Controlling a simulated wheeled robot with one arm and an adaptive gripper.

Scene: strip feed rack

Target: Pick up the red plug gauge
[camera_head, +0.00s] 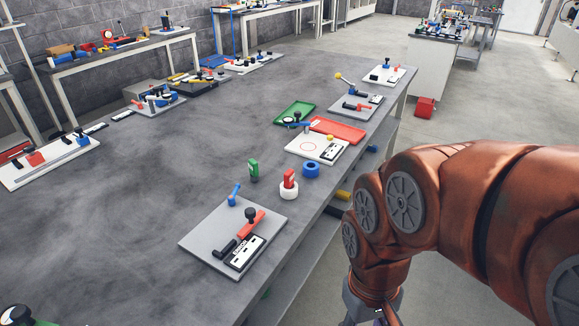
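The red plug gauge (289,177) stands upright on the grey table, near its right edge. Its lower end meets a white ring (289,191); I cannot tell how deep it sits in it. A green plug-shaped piece (253,170) stands to its left. A blue ring (311,169) lies just to its right. My arm comes in from the right and bends down beyond the table's right edge, apart from the gauge. My gripper's fingers do not show; the arm runs out of the bottom of the picture.
A grey plate (205,243) with clamps lies in front of the gauge. Behind it are a white plate (296,146), a red tray (345,134) and a green tray (284,116). A red box (425,107) stands on the floor.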

